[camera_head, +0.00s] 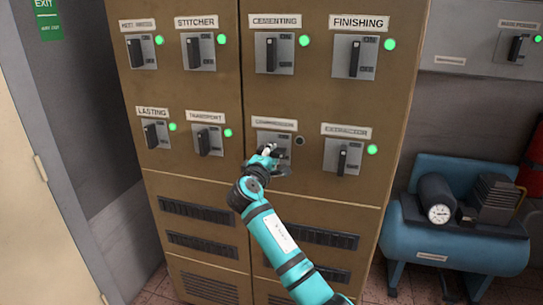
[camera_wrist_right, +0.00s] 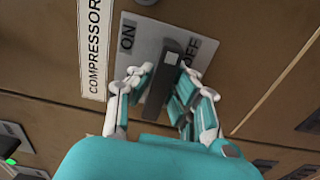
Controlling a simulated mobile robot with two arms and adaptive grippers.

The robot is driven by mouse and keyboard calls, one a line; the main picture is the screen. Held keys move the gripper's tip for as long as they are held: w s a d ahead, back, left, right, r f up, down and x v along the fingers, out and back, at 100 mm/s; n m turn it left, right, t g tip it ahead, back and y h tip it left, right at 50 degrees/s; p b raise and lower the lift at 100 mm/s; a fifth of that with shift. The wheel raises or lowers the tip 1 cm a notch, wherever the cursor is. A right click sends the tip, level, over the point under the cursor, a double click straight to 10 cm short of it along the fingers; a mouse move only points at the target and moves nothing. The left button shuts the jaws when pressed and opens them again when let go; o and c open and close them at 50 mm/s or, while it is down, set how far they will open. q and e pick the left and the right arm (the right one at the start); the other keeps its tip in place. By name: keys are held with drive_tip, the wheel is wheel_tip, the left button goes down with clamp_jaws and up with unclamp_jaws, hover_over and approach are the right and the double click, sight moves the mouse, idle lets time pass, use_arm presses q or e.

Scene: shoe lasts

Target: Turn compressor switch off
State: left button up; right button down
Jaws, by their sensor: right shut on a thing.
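The compressor switch plate (camera_wrist_right: 143,35) fills the upper middle of the right wrist view, beside its COMPRESSOR label (camera_wrist_right: 95,45). It carries ON and OFF marks. Its dark lever (camera_wrist_right: 162,90) stands between the fingers of my right gripper (camera_wrist_right: 160,100), which is shut on it. In the head view, my right gripper (camera_head: 267,152) covers much of this switch, below its label (camera_head: 273,124). The lamp (camera_head: 300,141) beside the label is dark. I cannot tell the lever's exact setting. My left gripper is not in view.
The extractor switch (camera_head: 343,157) is close on the right and the transport switch (camera_head: 207,140) on the left, both with green lamps. More switches line the brown cabinet (camera_head: 300,100) above. A blue compressor (camera_head: 450,235) stands at right.

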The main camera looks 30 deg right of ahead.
drive_tip(key=shift+a+f, duration=0.1)
drive_tip(key=shift+f, duration=0.3)
drive_tip(key=c, duration=1.5)
unclamp_jaws()
drive_tip(key=shift+o, duration=1.3)
drive_tip(key=shift+r, duration=0.3)
drive_tip(key=v, duration=1.2)
drive_tip(key=shift+s, duration=0.1)
